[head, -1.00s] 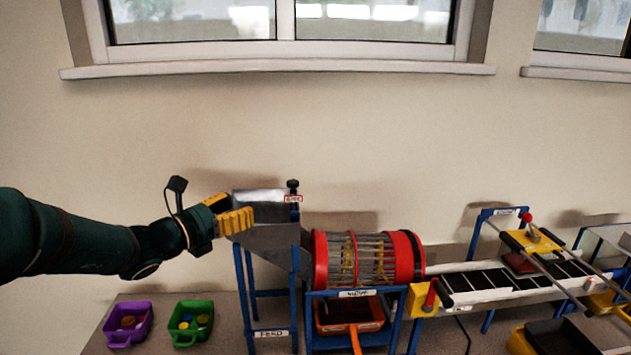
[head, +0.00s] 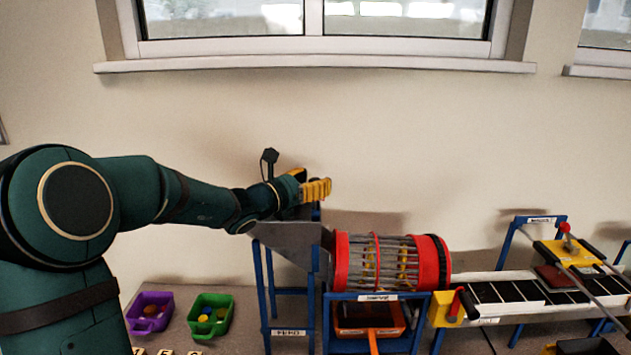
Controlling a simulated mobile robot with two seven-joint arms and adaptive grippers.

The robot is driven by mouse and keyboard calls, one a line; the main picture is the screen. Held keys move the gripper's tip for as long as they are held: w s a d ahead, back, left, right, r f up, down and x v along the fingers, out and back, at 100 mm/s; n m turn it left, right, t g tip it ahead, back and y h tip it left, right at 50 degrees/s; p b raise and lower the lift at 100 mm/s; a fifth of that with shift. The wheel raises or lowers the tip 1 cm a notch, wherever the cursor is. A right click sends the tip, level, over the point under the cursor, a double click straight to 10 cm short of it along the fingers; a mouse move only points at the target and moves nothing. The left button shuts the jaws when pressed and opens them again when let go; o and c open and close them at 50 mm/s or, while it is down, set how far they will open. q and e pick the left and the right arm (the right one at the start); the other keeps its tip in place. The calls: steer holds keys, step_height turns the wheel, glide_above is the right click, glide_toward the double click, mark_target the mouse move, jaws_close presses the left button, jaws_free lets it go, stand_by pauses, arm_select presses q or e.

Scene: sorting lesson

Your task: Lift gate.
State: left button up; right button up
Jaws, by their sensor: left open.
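The grey metal feed hopper (head: 290,238) stands on a blue frame (head: 264,290) left of the red-ended drum. My left gripper (head: 308,183), with yellow finger pads, is open at the hopper's upper right edge, where the gate is. The gate's black knob and red-edged label are hidden behind the gripper and my left arm. I cannot tell whether the fingers touch the knob. My right gripper is out of view.
The drum (head: 375,262) sits right of the hopper, above an orange tray (head: 368,318). A conveyor (head: 510,289) with a yellow unit (head: 562,252) lies farther right. Purple (head: 150,313) and green (head: 210,316) bins with discs stand at the lower left.

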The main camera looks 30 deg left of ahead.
arm_select(q)
steer(key=shift+w+d, duration=0.15)
steer(key=shift+w, duration=0.4)
